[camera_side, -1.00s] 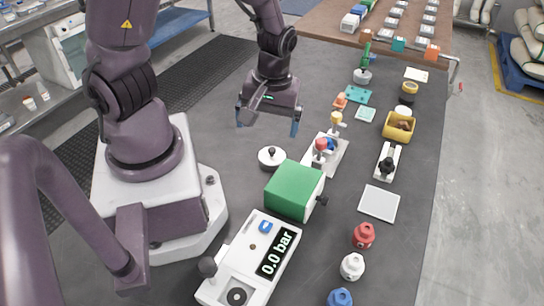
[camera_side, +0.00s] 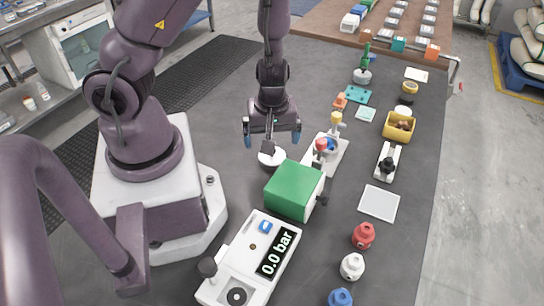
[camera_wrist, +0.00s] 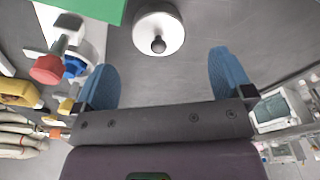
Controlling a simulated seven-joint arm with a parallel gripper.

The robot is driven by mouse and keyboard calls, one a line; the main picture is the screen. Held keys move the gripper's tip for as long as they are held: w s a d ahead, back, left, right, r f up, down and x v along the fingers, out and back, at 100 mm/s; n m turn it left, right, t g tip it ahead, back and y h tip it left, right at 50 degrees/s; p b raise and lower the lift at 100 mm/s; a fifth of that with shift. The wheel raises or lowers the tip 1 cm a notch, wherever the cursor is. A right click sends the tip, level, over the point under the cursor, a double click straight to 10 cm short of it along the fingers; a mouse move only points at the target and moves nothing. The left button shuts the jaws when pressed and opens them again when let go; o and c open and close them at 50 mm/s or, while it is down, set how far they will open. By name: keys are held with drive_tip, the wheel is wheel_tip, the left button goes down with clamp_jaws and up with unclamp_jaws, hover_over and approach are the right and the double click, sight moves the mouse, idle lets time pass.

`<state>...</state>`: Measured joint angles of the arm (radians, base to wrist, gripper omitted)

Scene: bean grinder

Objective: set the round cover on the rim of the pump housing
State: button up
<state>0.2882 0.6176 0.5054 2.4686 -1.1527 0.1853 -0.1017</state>
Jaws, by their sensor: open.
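The round cover (camera_side: 268,160) is a white disc with a dark knob, lying flat on the dark table left of the green box. My gripper (camera_side: 272,141) is open above it, fingers pointing down, and partly hides it. In the wrist view the cover (camera_wrist: 171,36) is ahead of the blue fingertips (camera_wrist: 165,68), roughly centred between them and apart from both. A white stand (camera_side: 339,158) with red and yellow knobs and a blue part is right of the cover. It may be the pump housing; I cannot tell, and its rim is not clear.
The green box (camera_side: 294,190) stands close to the cover's right. A white control unit (camera_side: 250,262) reading 0.0 bar is in front. A white square plate (camera_side: 379,203), a yellow bin (camera_side: 398,127) and a red bulb (camera_side: 363,235) lie right. The table left of the cover is clear.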

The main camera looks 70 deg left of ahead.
drive_tip(key=shift+w+a+f, duration=0.1)
drive_tip(key=shift+a+f, duration=0.15)
drive_tip(key=shift+f, duration=0.9)
drive_tip(key=shift+a+f, duration=0.25)
drive_tip(key=shift+f, duration=0.85)
drive_tip(key=shift+w+f, duration=0.1)
drive_tip(key=shift+f, duration=0.4)
drive_tip(key=c, duration=1.1)
drive_tip(key=shift+r, duration=0.1)
